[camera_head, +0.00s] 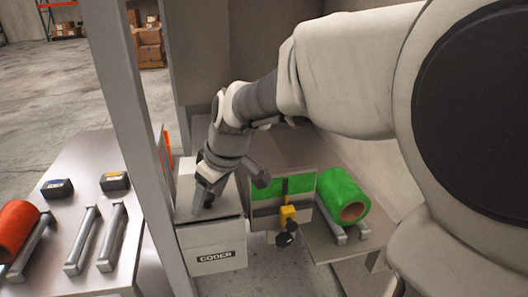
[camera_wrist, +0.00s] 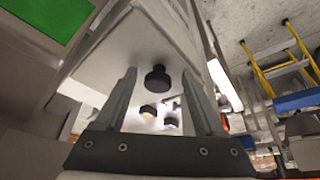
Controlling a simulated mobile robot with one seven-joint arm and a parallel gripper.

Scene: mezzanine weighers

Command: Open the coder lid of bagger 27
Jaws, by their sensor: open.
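The coder (camera_head: 216,257) is a pale grey box with a "CODER" label on its front, low in the middle of the head view. My gripper (camera_head: 205,200) points down at the top of this box, and the arm hides part of it. In the wrist view my gripper (camera_wrist: 158,76) is open, with one finger on each side of a black knob (camera_wrist: 157,79) on a pale grey panel (camera_wrist: 135,50). The fingers appear apart from the knob. Smaller knob-like parts show below it between the fingers. I cannot tell the lid's exact angle.
A grey post (camera_head: 130,130) stands just left of the coder. A green film roll (camera_head: 342,195) and a panel with a yellow block (camera_head: 287,214) are on the right. A steel table (camera_head: 75,190) on the left bears an orange roll (camera_head: 18,230).

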